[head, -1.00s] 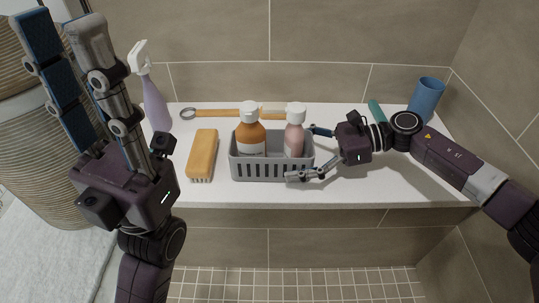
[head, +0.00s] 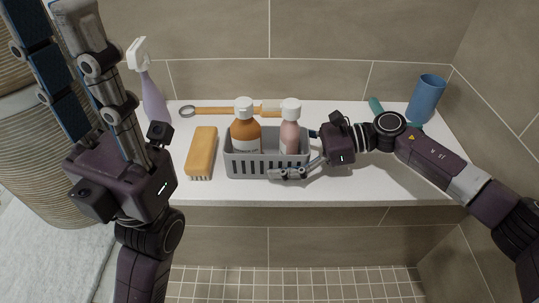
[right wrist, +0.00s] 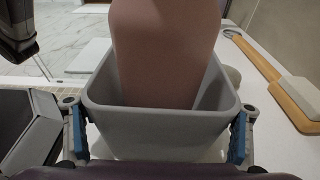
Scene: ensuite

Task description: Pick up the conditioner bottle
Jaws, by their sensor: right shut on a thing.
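Two bottles with white caps stand upright in a grey slotted basket (head: 265,166): an orange-brown bottle (head: 245,134) and a pink bottle (head: 290,138). I cannot read which is the conditioner. My right gripper (head: 293,157) is at the basket's right end, beside the pink bottle. In the right wrist view, its two fingers (right wrist: 158,134) are outside the basket's walls (right wrist: 165,128), one on each side, with the pink bottle (right wrist: 165,50) inside, its cap out of frame. The gripper is shut on the basket. My left gripper (head: 55,30) points up, fingers apart and empty, tips near the frame's edge.
On the white ledge (head: 365,185) are an orange brush (head: 201,150), a lilac spray bottle (head: 153,98), a long wooden-handled brush (head: 222,111) and a blue cup (head: 426,95). A tiled wall is behind. A woven basket (head: 45,165) stands at left.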

